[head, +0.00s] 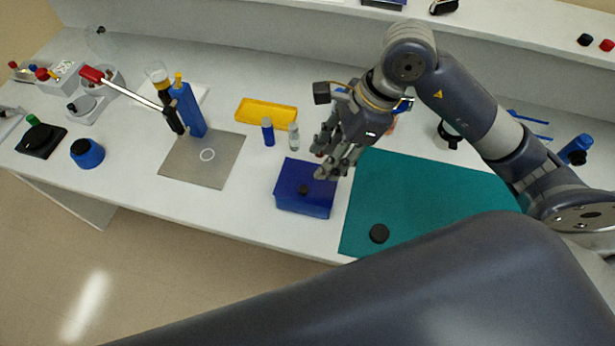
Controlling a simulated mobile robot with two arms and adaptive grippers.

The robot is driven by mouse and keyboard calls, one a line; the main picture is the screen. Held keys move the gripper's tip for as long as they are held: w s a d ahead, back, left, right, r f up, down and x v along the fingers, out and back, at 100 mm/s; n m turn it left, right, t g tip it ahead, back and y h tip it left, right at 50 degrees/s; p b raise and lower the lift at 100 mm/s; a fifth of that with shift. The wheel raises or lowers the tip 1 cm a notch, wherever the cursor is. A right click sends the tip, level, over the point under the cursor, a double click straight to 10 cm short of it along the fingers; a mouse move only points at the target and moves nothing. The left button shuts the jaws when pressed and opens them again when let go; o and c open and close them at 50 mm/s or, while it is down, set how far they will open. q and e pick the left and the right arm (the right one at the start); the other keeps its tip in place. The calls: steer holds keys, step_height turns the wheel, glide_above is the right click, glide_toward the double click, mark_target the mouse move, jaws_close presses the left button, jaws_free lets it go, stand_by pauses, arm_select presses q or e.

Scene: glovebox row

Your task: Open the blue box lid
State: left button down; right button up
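The blue box (304,206) stands on the white bench near its front edge, left of the teal mat. Its lid (291,172) lies on top and looks closed, with a small black knob (303,189) on it. My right gripper (321,163) is above the box's back right part, with its fingers pointing down and left toward the lid. Its fingers look spread apart, with nothing between them. I cannot tell the exact height of the fingertips above the lid. My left gripper is not in view.
A teal mat (430,190) with a black disc (379,233) lies right of the box. Behind the box stand a blue vial (268,132), a clear bottle (294,137) and a yellow tray (266,113). A grey plate (200,170) with a white ring lies left.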

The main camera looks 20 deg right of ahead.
mark_target(305, 189)
steer(key=p+x, duration=0.2)
steer(key=x, duration=0.6)
steer(key=shift+s+a+f, duration=0.15)
steer(key=shift+a+f, duration=0.1)
steer(key=shift+f, duration=0.05)
steer(key=shift+a+f, duration=0.15)
steer(key=shift+f, duration=0.4)
jaws_close()
